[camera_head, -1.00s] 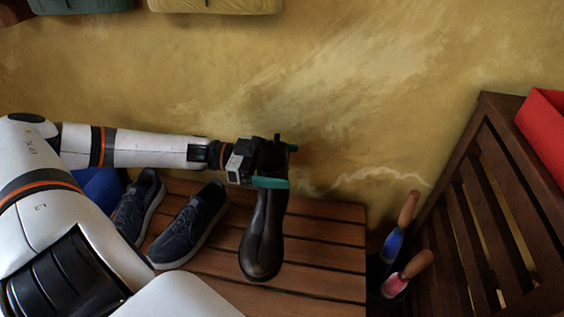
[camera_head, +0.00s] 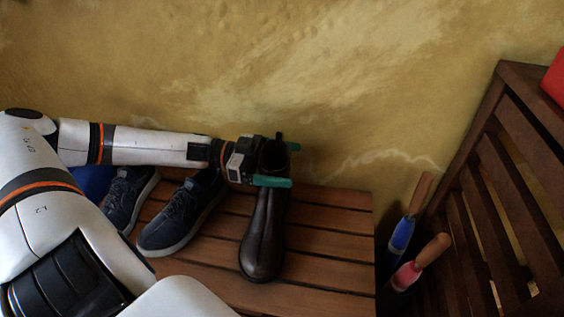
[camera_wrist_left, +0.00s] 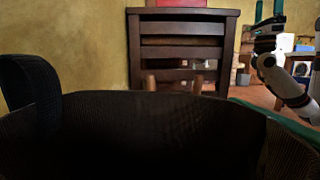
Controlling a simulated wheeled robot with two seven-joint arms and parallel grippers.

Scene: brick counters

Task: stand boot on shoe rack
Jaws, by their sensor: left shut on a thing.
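The dark brown leather boot (camera_head: 264,232) is upright, toe toward me, over the wooden slatted shoe rack (camera_head: 330,236). My left gripper (camera_head: 275,165) is shut on the boot's shaft near its top, with a teal finger across the front. I cannot tell whether the sole touches the slats. In the left wrist view the boot's dark opening (camera_wrist_left: 150,135) fills the lower part, with a pull loop at left. My right gripper (camera_wrist_left: 268,22) shows there at upper right, its fingers apart and empty.
Navy sneakers (camera_head: 180,216) stand on the rack left of the boot, partly hidden by my arm. The slats right of the boot are clear. Blue (camera_head: 402,234) and pink (camera_head: 405,274) wooden-handled tools stand beside a dark slatted wooden piece (camera_head: 500,190).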

